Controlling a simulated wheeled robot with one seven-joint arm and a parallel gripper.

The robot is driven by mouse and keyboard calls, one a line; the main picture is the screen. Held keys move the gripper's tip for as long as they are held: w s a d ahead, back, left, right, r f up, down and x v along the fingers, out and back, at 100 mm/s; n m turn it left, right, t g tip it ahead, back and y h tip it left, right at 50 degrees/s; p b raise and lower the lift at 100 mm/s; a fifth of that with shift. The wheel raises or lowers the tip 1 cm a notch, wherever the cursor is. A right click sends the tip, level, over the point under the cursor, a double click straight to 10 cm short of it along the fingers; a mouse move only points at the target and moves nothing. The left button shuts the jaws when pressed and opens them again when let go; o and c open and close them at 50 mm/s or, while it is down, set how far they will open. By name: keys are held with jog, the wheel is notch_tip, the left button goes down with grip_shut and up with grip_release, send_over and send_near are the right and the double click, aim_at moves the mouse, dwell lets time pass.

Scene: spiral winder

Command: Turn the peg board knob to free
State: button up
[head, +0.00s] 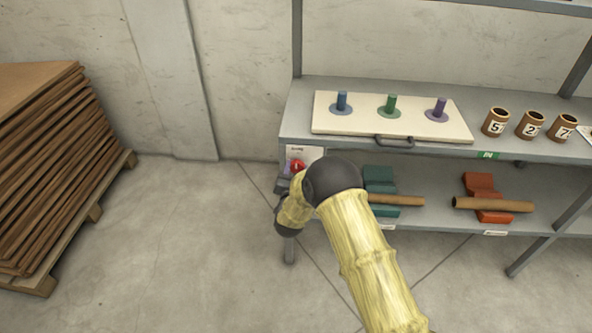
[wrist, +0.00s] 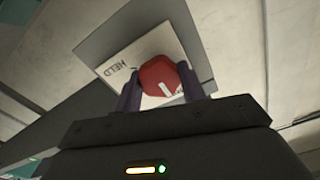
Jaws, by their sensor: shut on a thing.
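The red knob (wrist: 158,72) sits on a white label plate (wrist: 122,65) in the wrist view. The plate reads "HELD" to the left of the knob. A white pointer mark on the knob points toward the bottom of the picture, toward my gripper body. My gripper (wrist: 160,84) has its two dark fingers on either side of the knob and is shut on it. In the head view the red knob (head: 297,165) shows at the shelf's left front corner, partly behind my arm. The peg board (head: 455,127) lies on the shelf top with blue, green and purple pegs standing on it.
Cardboard tubes with numbers (head: 495,122) stand right of the board. The lower shelf holds green blocks (head: 379,179), red blocks (head: 480,184) and brown tubes. A pallet of brown sheets (head: 45,165) stands at left. The floor between is clear.

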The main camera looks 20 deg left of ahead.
jog(key=shift+f, duration=0.15)
jog(key=o, duration=1)
jog(key=shift+c, duration=0.2)
jog(key=shift+s, duration=0.15)
jog(key=p+v, duration=0.1)
jog(key=v, duration=1.6)
jog(key=shift+d, duration=0.15)
